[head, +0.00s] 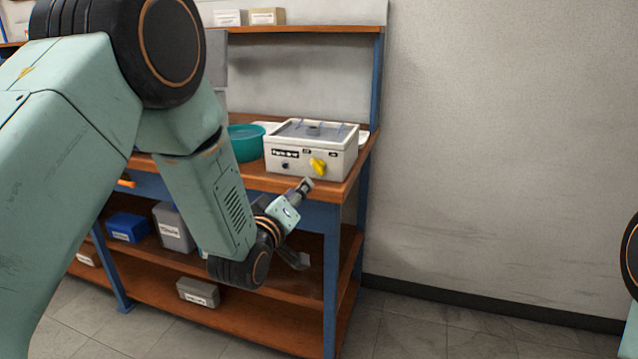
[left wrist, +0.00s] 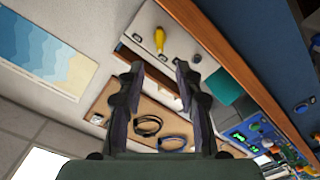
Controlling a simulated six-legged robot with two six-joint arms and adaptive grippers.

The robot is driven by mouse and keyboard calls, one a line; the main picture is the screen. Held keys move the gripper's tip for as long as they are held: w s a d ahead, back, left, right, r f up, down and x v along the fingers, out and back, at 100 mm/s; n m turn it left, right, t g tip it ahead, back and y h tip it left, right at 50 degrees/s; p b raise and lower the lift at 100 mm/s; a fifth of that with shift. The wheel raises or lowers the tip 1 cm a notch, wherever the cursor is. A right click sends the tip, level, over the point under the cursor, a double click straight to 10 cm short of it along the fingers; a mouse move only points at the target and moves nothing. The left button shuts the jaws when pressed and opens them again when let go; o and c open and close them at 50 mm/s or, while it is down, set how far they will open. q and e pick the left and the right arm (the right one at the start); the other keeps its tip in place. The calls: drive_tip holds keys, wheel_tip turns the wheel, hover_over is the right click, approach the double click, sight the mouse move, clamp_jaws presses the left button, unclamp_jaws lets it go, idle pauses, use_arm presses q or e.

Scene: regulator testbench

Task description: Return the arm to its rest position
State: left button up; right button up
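My left arm comes in from the left in the head view and bends down in front of the workbench. Its left gripper (head: 305,186) is in front of the bench's front edge, below and left of the yellow knob (head: 318,166) on the white regulator box (head: 310,150). In the left wrist view my left gripper (left wrist: 155,75) has its two fingers apart, with nothing held between them. The yellow knob (left wrist: 160,40) shows beyond the fingertips, clear of them. Only a piece of my right arm shows at the right edge of the head view; its gripper is out of view.
The wooden bench top (head: 330,187) lies close behind the left gripper. A teal bowl (head: 246,142) stands left of the box. Lower shelves hold a blue bin (head: 127,228) and grey boxes (head: 198,292). The floor (head: 430,335) right of the bench is clear.

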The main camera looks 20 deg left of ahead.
use_arm(q)
drive_tip(key=s+f+m+g, duration=0.3)
drive_tip(key=s+f+g, duration=0.1)
drive_tip(key=s+f, duration=0.5)
drive_tip(key=s+f+m+g, duration=0.3)
drive_tip(key=s+f+g, duration=0.25)
drive_tip(key=f, duration=0.65)
drive_tip(key=s+f+g, duration=0.2)
drive_tip(key=s+f, duration=0.2)
drive_tip(key=s, duration=0.6)
drive_tip(key=s+f+m+g, duration=0.1)
drive_tip(key=s+f+g, duration=0.2)
drive_tip(key=s, duration=0.7)
drive_tip(key=s+f+g, duration=0.3)
drive_tip(key=s+f, duration=0.2)
drive_tip(key=s, duration=0.5)
drive_tip(key=shift+s+a+y, duration=0.15)
drive_tip(key=shift+s+y, duration=0.15)
drive_tip(key=shift+s, duration=0.1)
drive_tip(key=shift+g, duration=0.25)
